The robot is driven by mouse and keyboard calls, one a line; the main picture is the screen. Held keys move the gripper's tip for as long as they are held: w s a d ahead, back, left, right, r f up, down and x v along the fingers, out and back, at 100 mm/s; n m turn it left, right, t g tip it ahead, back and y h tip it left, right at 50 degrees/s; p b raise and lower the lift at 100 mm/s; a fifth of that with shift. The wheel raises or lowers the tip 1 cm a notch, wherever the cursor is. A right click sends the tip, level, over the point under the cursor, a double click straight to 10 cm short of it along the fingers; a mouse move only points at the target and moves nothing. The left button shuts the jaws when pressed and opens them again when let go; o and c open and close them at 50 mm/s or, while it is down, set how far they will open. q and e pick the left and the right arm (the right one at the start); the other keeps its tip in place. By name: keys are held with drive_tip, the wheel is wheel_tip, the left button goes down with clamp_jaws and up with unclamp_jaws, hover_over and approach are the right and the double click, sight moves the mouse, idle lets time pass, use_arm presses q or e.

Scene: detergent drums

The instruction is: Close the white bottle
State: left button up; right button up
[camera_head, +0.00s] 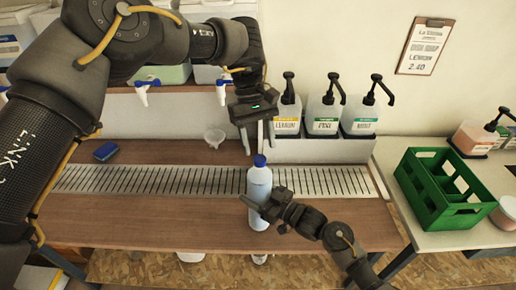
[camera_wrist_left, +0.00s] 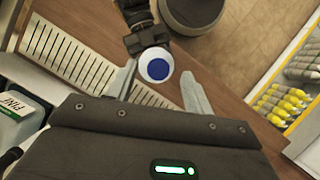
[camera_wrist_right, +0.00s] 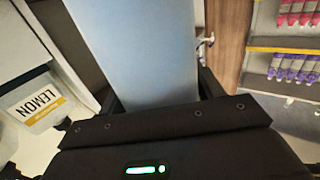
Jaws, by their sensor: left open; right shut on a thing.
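The white bottle (camera_head: 259,197) stands upright at the front of the counter, with a blue cap (camera_head: 260,160) on its top. Whether the cap is tight cannot be told. My right gripper (camera_head: 262,208) is shut on the bottle's body, which fills the middle of the right wrist view (camera_wrist_right: 135,50). My left gripper (camera_head: 259,146) is open and points down just above the cap. In the left wrist view the cap (camera_wrist_left: 156,69) lies between the two spread fingers, nearer the left one, with a pale ring of bottle around it.
A slotted metal strip (camera_head: 130,180) crosses the wooden counter (camera_head: 140,215). Pump bottles (camera_head: 323,115) stand behind. A small funnel (camera_head: 214,137) and a blue sponge-like block (camera_head: 107,151) lie at the back left. A green crate (camera_head: 440,210) stands at right.

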use_arm(q)
drive_tip(key=shift+r, duration=0.4)
drive_tip(key=shift+c, duration=0.2)
